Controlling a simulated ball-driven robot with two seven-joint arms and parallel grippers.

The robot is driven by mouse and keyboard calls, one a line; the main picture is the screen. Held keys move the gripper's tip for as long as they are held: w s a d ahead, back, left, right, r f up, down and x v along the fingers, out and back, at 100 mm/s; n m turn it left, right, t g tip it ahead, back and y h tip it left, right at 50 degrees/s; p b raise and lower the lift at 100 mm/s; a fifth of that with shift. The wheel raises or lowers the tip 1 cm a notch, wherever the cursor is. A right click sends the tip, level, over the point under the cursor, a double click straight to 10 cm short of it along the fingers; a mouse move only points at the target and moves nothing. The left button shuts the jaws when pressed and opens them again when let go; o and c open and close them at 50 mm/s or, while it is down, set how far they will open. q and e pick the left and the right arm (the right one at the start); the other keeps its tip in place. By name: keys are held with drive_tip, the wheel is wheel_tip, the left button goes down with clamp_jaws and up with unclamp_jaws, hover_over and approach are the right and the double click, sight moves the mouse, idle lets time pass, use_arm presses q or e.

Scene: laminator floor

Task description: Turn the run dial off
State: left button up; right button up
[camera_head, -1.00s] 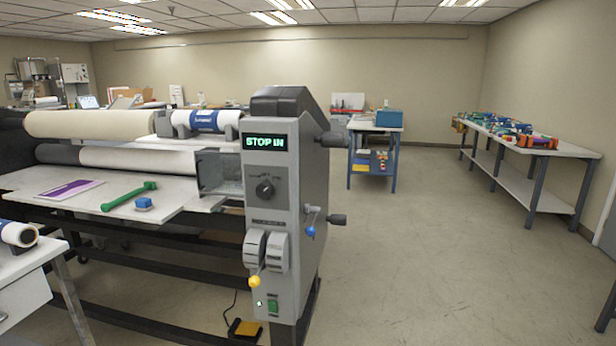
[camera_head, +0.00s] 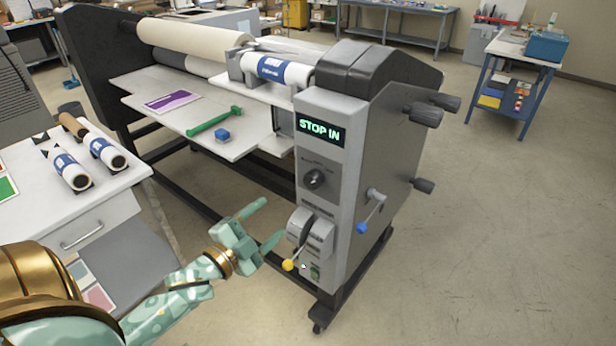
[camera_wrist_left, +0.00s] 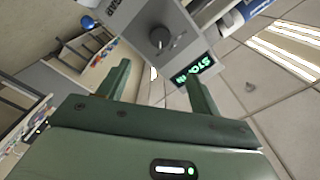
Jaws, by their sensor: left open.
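The laminator's control panel (camera_head: 311,224) faces me at the centre of the head view. Its run dial (camera_head: 315,179) is a dark round knob below a green display (camera_head: 320,131) reading "STOP IN". The dial also shows in the left wrist view (camera_wrist_left: 159,38), beyond and between the fingers. My left gripper (camera_head: 264,221) is open and empty, to the left of and below the dial, apart from it. In the wrist view its two fingers (camera_wrist_left: 158,88) are spread. My right gripper is not in view.
A yellow-knobbed lever (camera_head: 289,265) juts from the panel below the dial, and a blue-knobbed crank (camera_head: 363,227) is on its right side. A white table with rolls (camera_head: 110,204) stands at the left.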

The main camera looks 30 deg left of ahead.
sight(311, 184)
use_arm(q)
drive_tip(key=w, duration=1)
drive_tip(key=w+d, duration=0.1)
drive_tip(key=w, duration=0.4)
drive_tip(key=shift+w+d, duration=0.1)
drive_tip(key=shift+w, duration=0.25)
drive_tip(key=c, duration=1)
